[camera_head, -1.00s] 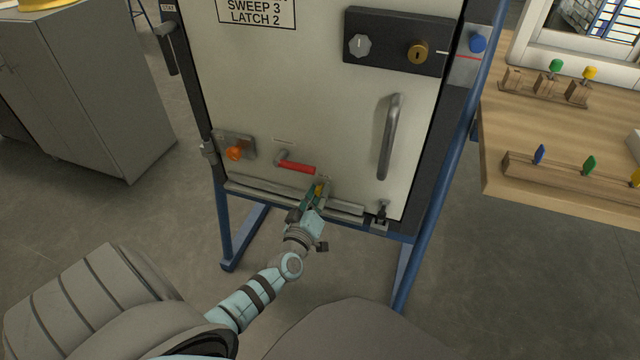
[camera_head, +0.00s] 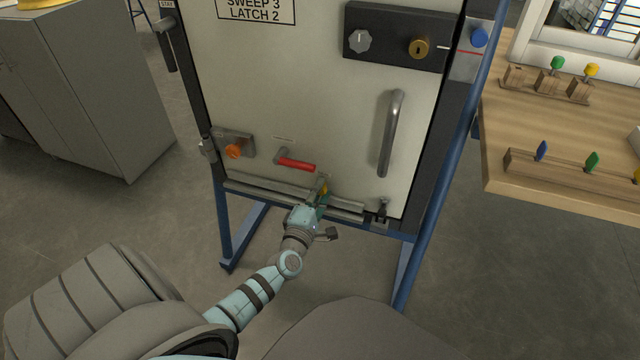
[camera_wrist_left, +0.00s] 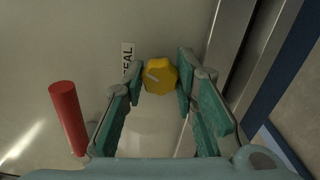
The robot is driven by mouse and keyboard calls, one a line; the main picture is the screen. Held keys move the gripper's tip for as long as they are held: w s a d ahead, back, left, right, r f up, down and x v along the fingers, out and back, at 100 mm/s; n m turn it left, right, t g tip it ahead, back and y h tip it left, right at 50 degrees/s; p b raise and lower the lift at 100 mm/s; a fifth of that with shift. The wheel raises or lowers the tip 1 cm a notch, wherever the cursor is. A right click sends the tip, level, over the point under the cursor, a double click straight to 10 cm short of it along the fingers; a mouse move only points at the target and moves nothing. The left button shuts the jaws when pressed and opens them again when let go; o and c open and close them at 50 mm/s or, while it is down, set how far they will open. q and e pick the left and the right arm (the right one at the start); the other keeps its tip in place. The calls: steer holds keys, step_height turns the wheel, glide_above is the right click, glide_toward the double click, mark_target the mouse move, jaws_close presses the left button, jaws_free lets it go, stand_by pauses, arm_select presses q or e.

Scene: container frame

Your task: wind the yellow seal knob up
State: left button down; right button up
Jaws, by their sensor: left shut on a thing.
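The yellow seal knob (camera_wrist_left: 159,76) sits low on the pale door panel, beside a small label reading SEAL (camera_wrist_left: 128,60) in the left wrist view. It has a light pointer mark on its face. In the head view only a bit of the yellow knob (camera_head: 323,190) shows between the fingers. My left gripper (camera_wrist_left: 160,80) is shut on the knob, with a green-padded finger on each side of it. The left gripper also shows in the head view (camera_head: 320,190), at the door's lower edge. My right gripper is not in view.
A red-handled lever (camera_head: 296,164) is just up and left of the knob; its red grip (camera_wrist_left: 67,115) stands close to my left finger. An orange knob (camera_head: 233,151), a grey door handle (camera_head: 391,133) and a metal bottom rail (camera_head: 250,190) are around it. A wooden bench (camera_head: 500,140) stands right.

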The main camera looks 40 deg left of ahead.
arm_select(q)
steer(key=n, duration=0.5)
steer(key=shift+b, duration=0.4)
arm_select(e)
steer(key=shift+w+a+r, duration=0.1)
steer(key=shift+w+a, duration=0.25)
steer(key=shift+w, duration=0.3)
arm_select(q)
steer(key=shift+n, duration=0.3)
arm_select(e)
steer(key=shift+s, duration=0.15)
arm_select(q)
steer(key=c, duration=1.4)
jaws_free()
steer(key=shift+o, duration=0.6)
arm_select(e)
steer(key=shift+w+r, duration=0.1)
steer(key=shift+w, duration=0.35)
